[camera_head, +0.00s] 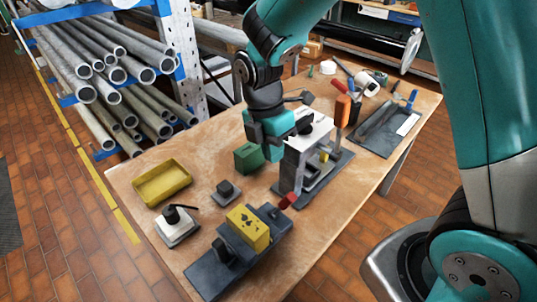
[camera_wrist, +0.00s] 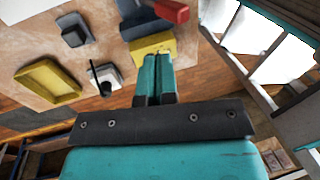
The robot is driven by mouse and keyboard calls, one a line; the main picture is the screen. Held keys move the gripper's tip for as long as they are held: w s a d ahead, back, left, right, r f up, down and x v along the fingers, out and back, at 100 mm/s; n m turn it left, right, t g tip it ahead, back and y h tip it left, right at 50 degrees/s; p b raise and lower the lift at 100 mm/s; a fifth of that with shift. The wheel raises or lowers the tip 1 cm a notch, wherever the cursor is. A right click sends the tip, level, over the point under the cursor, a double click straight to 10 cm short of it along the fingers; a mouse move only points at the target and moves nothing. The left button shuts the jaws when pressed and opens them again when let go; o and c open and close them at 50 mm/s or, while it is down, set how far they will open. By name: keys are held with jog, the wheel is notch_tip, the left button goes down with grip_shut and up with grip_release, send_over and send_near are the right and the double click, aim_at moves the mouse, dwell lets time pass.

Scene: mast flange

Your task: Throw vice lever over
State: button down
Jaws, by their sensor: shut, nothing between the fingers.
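The vice (camera_head: 213,277) is a dark grey body near the bench's front edge, with a yellow block (camera_head: 248,229) with dark holes seated in it. Its lever has a red grip (camera_head: 288,200) at the vice's far right end. In the wrist view the red grip (camera_wrist: 171,11) is at the top, beside the dark vice (camera_wrist: 146,22) and the yellow block (camera_wrist: 152,45). My gripper (camera_head: 271,153) is shut and empty above the bench, behind the vice and apart from the lever. In the wrist view its closed teal fingers (camera_wrist: 156,62) overlap the yellow block's lower edge.
A grey-and-white press-like stand (camera_head: 303,150) is close to my gripper's right. A green block (camera_head: 249,157) is at its left. A yellow tray (camera_head: 163,183), a small dark block (camera_head: 226,191) and a white block with a black handle (camera_head: 177,228) lie left of the vice.

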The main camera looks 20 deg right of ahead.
jog(key=p, duration=0.2)
send_near(282, 207)
jog(key=f, duration=0.5)
jog(key=shift+w+d, duration=0.3)
jog(key=shift+d, duration=0.05)
